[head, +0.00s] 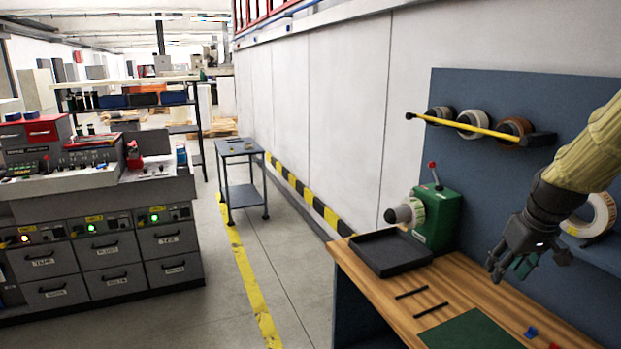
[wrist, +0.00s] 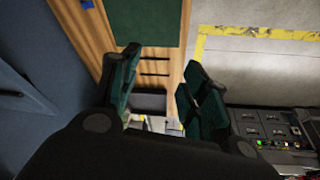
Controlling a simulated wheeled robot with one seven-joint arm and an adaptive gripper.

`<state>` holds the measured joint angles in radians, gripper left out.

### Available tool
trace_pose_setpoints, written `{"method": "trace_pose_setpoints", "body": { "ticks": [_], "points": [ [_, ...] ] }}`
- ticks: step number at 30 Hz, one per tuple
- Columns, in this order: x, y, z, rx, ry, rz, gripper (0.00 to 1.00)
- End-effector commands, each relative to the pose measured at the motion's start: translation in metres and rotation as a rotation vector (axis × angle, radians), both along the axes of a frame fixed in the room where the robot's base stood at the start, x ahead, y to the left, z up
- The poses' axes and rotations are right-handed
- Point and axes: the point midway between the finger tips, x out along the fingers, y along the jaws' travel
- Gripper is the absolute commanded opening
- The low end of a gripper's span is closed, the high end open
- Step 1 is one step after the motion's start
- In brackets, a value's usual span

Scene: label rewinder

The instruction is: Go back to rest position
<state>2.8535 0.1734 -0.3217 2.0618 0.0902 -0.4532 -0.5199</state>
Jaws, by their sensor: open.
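My gripper (head: 512,268) hangs at the end of my arm above the right part of the wooden bench (head: 357,274), in front of the blue back panel (head: 450,105). In the wrist view my gripper (wrist: 158,95) shows two green-padded fingers spread apart with nothing between them. The green label rewinder (head: 437,215) with its pale hub and red-tipped lever stands at the back left of the bench, apart from my gripper.
A black tray (head: 390,252), two dark bars (head: 430,311) and a green mat (head: 470,332) lie on the bench. A white roll (head: 590,215) is close behind my gripper. Floor (head: 215,300) left of the bench is clear.

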Motion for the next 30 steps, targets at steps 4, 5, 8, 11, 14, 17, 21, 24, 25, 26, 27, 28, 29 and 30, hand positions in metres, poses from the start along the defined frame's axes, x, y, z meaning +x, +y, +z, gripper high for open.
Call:
{"method": "trace_pose_setpoints", "body": {
  "ticks": [4,5,8,11,14,17,21,24,25,26,27,28,29,30],
  "points": [
    [0.002,0.007,-0.024,-0.008,0.014,-0.001,0.46],
    [0.002,0.009,-0.029,-0.009,0.018,-0.002,0.46],
    [0.001,0.012,-0.047,-0.015,0.027,-0.008,0.46],
    [-0.001,0.017,-0.069,-0.022,0.038,-0.013,0.46],
    [-0.003,0.023,-0.098,-0.030,0.054,-0.020,0.46],
    [-0.010,0.032,-0.134,-0.039,0.073,-0.026,0.46],
    [-0.023,0.046,-0.189,-0.053,0.098,-0.035,0.46],
    [-0.035,0.056,-0.226,-0.059,0.115,-0.040,0.46],
    [-0.040,0.059,-0.237,-0.061,0.121,-0.041,0.46],
    [-0.044,0.062,-0.248,-0.061,0.126,-0.043,0.46],
    [-0.050,0.066,-0.262,-0.063,0.133,-0.046,0.46],
    [-0.055,0.069,-0.273,-0.064,0.137,-0.047,0.46],
    [-0.060,0.073,-0.283,-0.065,0.142,-0.048,0.46],
    [-0.068,0.077,-0.297,-0.065,0.149,-0.050,0.46]
  ]
}}
